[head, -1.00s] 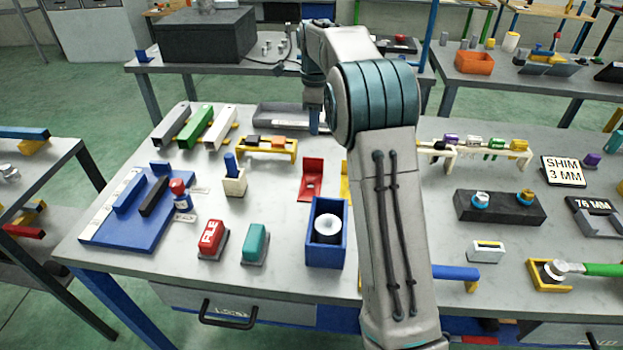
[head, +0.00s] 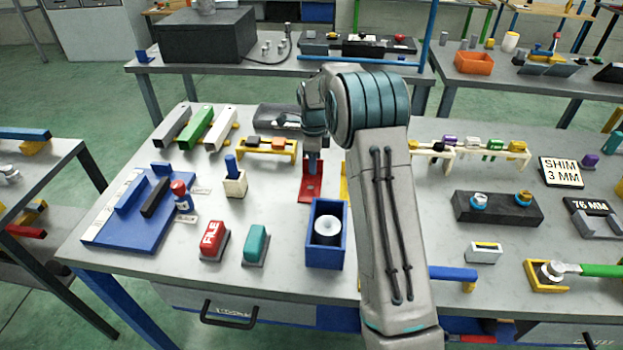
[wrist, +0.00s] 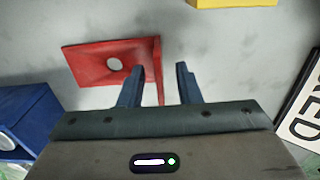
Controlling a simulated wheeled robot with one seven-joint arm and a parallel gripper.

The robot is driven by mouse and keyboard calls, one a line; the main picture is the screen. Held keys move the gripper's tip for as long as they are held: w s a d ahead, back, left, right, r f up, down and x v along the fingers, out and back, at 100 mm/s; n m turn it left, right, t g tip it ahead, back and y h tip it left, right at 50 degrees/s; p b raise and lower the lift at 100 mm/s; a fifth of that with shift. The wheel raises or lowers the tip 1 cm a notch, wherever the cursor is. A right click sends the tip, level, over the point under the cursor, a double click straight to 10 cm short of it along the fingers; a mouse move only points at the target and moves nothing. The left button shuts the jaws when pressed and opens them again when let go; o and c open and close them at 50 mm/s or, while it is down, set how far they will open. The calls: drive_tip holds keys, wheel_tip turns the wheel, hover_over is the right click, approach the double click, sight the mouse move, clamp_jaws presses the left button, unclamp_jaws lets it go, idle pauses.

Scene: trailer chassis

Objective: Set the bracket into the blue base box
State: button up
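A red L-shaped bracket (head: 311,193) with a round hole lies on the table behind the blue base box (head: 325,261). Contact cannot be told. In the head view my gripper (head: 314,168) is over the bracket's back part. The box (wrist: 27,112) shows at the left of the wrist view.
A yellow piece (head: 344,182) stands right of the red bracket, partly behind my arm. A yellow rack (head: 267,149) is at left behind, and a grey tray (head: 277,117) farther back. Teal (head: 257,243) and red (head: 213,240) blocks stand left of the box.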

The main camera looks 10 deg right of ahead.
clamp_jaws()
idle(0.3)
